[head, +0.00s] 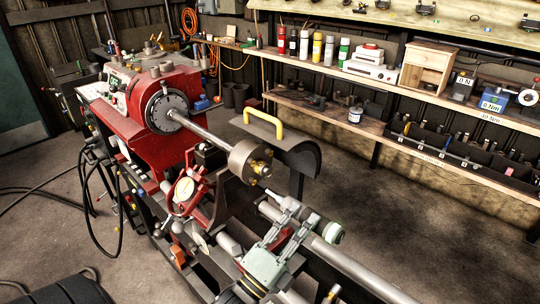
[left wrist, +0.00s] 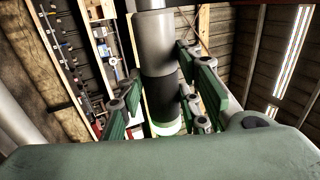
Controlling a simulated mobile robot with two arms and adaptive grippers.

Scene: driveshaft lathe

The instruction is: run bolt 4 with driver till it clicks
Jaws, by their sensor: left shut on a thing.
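The driver (head: 322,228) has a grey body, a pale green end and a thin bit that points up and left. My left gripper (head: 291,222) is shut on it; the body also shows between the fingers in the left wrist view (left wrist: 158,58). The round flange (head: 243,160) on the shaft (head: 208,134) carries brass-coloured bolts (head: 257,168). The bit ends close to the flange's lower right edge; I cannot tell whether it touches a bolt. I cannot make out which bolt is number 4. My right gripper is not in view.
The red lathe (head: 165,100) grips the shaft at the left. A long grey bar (head: 350,268) runs to the lower right.

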